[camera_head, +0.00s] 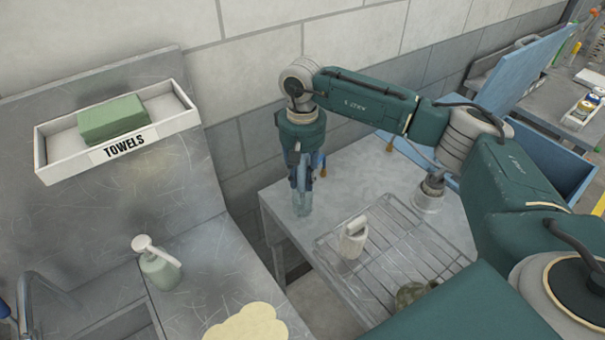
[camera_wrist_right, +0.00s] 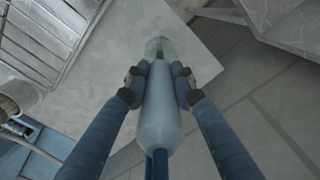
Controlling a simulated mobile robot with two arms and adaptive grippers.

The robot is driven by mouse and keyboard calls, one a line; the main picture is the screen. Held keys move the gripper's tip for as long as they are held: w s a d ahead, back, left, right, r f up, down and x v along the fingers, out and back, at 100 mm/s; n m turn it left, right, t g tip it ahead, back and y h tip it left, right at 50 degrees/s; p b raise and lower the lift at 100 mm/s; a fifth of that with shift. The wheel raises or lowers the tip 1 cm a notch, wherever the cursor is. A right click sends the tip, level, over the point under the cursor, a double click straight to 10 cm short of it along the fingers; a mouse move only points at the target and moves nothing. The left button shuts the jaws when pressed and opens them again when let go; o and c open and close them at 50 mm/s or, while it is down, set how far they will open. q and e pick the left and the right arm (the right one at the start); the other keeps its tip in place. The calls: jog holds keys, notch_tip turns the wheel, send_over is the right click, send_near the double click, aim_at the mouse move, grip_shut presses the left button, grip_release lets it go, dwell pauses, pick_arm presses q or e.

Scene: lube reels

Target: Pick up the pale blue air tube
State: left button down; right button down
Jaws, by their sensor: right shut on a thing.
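The pale blue air tube (camera_head: 303,201) is upright at the left end of the metal table, below my right gripper (camera_head: 302,180). In the right wrist view the tube (camera_wrist_right: 160,115) lies between the two fingers of the right gripper (camera_wrist_right: 160,82), with a pad touching each side. The gripper is shut on it. The tube's far end looks clear and glassy. I cannot tell whether its lower end touches the table. My left gripper is not in view.
A wire rack (camera_head: 405,262) with a white handled container (camera_head: 353,238) is right of the tube. A gap separates the metal table (camera_head: 345,175) from the sink counter with a soap pump (camera_head: 158,268). A towels tray (camera_head: 185,122) is on the left; a blue toolbox (camera_head: 545,160) is at right.

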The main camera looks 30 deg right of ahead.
jog(key=shift+r, duration=0.1)
jog(key=shift+w+r, duration=0.1)
jog(key=shift+r, duration=0.35)
notch_tip(320, 180, up, 12)
jog(key=b, duration=0.4)
notch_tip(320, 180, up, 8)
jog(key=p, duration=0.1)
jog(key=shift+p, duration=0.3)
